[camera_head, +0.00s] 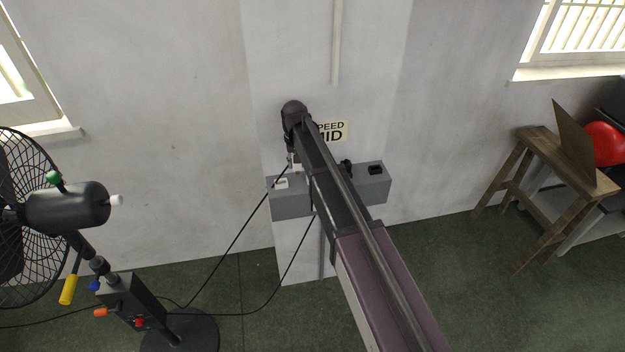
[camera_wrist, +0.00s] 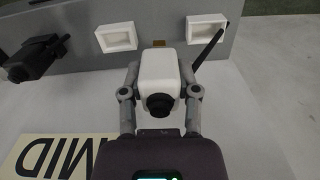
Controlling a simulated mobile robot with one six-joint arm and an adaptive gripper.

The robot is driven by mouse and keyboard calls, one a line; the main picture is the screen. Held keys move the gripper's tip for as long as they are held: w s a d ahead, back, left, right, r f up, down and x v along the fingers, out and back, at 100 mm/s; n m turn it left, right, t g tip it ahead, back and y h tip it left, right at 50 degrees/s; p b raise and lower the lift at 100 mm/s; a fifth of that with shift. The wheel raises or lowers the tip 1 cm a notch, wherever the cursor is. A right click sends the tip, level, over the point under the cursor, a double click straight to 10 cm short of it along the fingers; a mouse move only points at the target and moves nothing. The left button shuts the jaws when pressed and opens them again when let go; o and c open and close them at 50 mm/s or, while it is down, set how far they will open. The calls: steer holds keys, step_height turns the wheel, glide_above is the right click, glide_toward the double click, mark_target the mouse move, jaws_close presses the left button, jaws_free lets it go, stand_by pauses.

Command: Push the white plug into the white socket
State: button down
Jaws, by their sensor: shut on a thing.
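My gripper (camera_wrist: 158,78) is shut on the white plug (camera_wrist: 158,72), with a finger on each side. The plug's black cable end faces the wrist camera, and a copper-coloured prong (camera_wrist: 158,43) shows beyond it. Two white rectangular sockets show in the wrist view, one on the left (camera_wrist: 102,40) and one on the right (camera_wrist: 194,42). The plug lies between them in the picture, lined up with neither. I cannot tell its gap to the box. In the head view my gripper (camera_head: 292,163) is above the left part of the grey box, near a white socket (camera_head: 281,184).
The grey box (camera_head: 292,207) is at the wall below a speed sign (camera_head: 333,132). A black plug (camera_wrist: 38,58) sticks out of it; a black socket (camera_head: 376,170) is at its right. Black cables (camera_head: 238,238) run towards the fan (camera_head: 70,207). A wooden stool (camera_head: 545,145) stands right.

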steer(key=m, duration=0.1)
steer(key=d+m, duration=0.1)
steer(key=m, duration=0.2)
steer(key=shift+w+d+m, duration=0.25)
steer(key=shift+d+m, duration=0.05)
steer(key=shift+m, duration=0.1)
steer(key=m, duration=0.2)
steer(key=d+m, duration=0.1)
steer(key=m, duration=0.2)
steer(key=d+m, duration=0.1)
steer(key=m, duration=0.2)
steer(key=shift+w+d+r, duration=0.1)
steer(key=shift+w+d, duration=0.15)
steer(key=shift+w, duration=0.1)
steer(key=m, duration=0.2)
steer(key=d+m, duration=0.1)
steer(key=m, duration=0.1)
steer(key=shift+w+d, duration=0.1)
steer(key=shift+w, duration=0.05)
steer(key=shift+f+m, duration=0.3)
steer(key=shift+f+b, duration=1.2)
steer(key=shift+b, duration=0.2)
steer(key=shift+f+b, duration=1.15)
steer(key=shift+b, duration=0.05)
stand_by(0.4)
steer(key=shift+c, duration=1.3)
jaws_free()
steer(key=shift+r, duration=0.1)
